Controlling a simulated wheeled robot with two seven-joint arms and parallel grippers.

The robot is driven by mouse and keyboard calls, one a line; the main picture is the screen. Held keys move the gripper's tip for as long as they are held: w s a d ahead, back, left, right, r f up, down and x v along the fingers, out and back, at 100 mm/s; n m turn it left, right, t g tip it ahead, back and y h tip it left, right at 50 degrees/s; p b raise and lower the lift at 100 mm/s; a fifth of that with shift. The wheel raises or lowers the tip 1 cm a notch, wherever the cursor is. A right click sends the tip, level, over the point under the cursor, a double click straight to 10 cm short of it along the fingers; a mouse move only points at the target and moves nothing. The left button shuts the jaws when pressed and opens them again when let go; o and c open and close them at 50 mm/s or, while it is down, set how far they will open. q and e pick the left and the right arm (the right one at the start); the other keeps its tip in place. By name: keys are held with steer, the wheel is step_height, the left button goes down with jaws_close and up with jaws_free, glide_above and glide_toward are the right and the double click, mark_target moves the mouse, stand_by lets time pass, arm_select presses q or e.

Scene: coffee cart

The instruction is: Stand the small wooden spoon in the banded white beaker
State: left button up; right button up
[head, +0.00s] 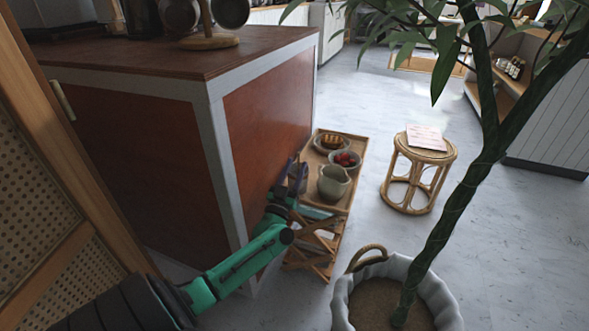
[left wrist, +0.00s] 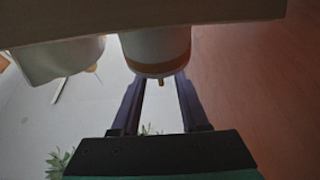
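The banded white beaker (left wrist: 155,48) stands on the wooden tray (head: 348,183) beside the cart; the left wrist view shows it upside down, with a tan band near its rim. A short wooden tip (left wrist: 162,82), likely the small spoon, sticks out past the rim; the rest is hidden. My left gripper (head: 296,178) is at the beaker, at the tray's left side. Its two dark purple fingers (left wrist: 161,84) are apart at the rim, with the wooden tip in the gap and not touching them. My right gripper is not in view.
A grey-green jug (head: 333,182) stands right of the beaker. A bowl of red fruit (head: 345,160) and a bowl of pastry (head: 331,142) sit behind. The cart's red side (head: 268,115) is close on the left. A potted plant (head: 395,290) stands in front.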

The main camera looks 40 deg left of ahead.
arm_select(q)
steer(key=p+v, duration=0.2)
steer(key=v, duration=1.2)
steer(key=shift+s, duration=0.25)
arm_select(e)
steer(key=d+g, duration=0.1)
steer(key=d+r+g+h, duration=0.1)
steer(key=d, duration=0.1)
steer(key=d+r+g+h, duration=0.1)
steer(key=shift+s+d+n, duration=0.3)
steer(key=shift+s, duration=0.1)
arm_select(q)
steer(key=shift+d, duration=0.1)
